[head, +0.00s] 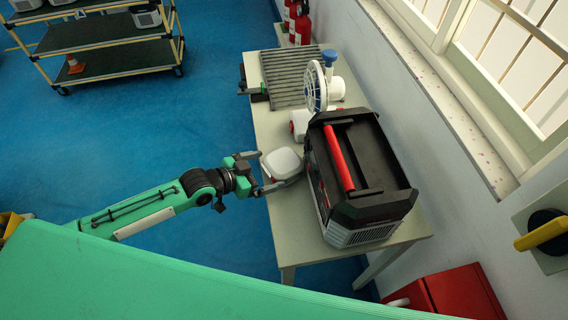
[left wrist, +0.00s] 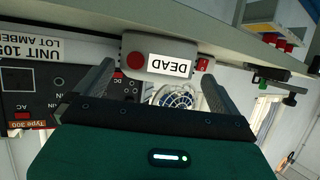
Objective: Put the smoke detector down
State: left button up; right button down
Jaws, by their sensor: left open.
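The smoke detector (head: 282,163) is a white, rounded block at the left edge of the table, beside the black case. In the left wrist view, which is upside down, a pale device with a red button and a "DEAD" label (left wrist: 172,66) appears to be the same detector, resting against the tabletop. My left gripper (head: 270,171) is open, with one finger on each side of the detector. In the left wrist view, its dark fingers (left wrist: 158,82) stand apart; I cannot tell whether they touch it. My right gripper is not in view.
A black case with a red handle (head: 341,158) stands right of the detector on the table (head: 288,225). A white fan (head: 315,88), a white device with red (head: 299,124) and a slatted rack (head: 290,72) are behind. A red box (head: 462,293) is at lower right.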

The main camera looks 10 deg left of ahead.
aim_at(284, 164)
pick_arm(q)
jog(key=shift+w+d+f, duration=0.2)
jog(key=shift+w+d, duration=0.2)
jog(key=shift+d, duration=0.05)
jog(key=shift+w+d+p, duration=0.35)
jog(key=shift+d, duration=0.1)
jog(key=p+x, duration=0.1)
jog(key=x, duration=0.2)
jog(key=shift+d+r, duration=0.1)
jog(key=shift+d, duration=0.1)
jog(key=shift+w+d+f, duration=0.25)
jog(key=shift+w+f, duration=0.05)
jog(key=c, duration=0.9)
jog(key=shift+r, duration=0.1)
